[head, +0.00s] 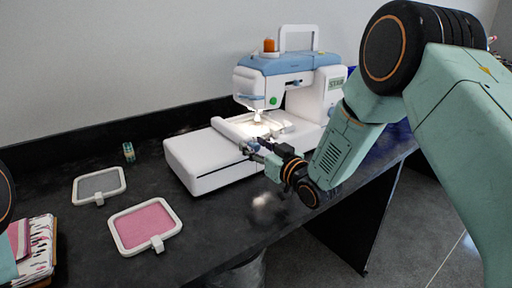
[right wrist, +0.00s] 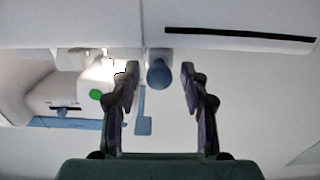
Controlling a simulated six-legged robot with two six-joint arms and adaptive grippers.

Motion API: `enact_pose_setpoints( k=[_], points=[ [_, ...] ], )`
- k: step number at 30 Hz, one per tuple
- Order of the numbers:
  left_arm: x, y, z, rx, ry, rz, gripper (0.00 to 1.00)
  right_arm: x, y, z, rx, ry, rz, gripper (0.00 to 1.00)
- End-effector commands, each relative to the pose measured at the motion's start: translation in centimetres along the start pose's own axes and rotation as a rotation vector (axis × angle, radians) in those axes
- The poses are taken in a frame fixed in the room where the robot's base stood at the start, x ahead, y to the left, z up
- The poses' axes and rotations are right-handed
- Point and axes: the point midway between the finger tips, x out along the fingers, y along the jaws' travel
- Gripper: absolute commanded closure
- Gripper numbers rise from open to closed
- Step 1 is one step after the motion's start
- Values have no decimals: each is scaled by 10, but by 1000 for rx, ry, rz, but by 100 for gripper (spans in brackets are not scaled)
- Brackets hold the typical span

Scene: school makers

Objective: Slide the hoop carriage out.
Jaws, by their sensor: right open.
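The white and blue embroidery machine (head: 290,75) stands on the dark bench, with its lamp lit over the white bed. Its long white front unit (head: 205,160) reaches out to the left. My right gripper (head: 250,152) is at the machine's front side, by the carriage area. In the right wrist view my right gripper (right wrist: 160,68) is open, with a blue round knob (right wrist: 159,76) between its fingertips and apart from both. The arm and gripper hide much of the carriage in the head view. My left gripper is out of view.
A grey hoop (head: 98,184) and a pink hoop (head: 146,224) lie flat on the bench at left. A small green spool (head: 129,152) stands behind them. Folded cloths (head: 33,250) lie at lower left. The bench edge is close below my right gripper.

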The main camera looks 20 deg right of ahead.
Motion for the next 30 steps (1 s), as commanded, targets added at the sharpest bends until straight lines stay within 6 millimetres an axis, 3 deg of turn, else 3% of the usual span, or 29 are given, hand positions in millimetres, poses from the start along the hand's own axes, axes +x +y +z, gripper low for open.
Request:
enact_pose_setpoints(
  k=[4,19,30],
  points=[
    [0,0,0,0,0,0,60,1,0,0,0,0,0,57],
    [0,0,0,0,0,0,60,1,0,0,0,-1,0,99],
    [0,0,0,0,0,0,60,1,0,1,0,-3,0,100]
  ],
)
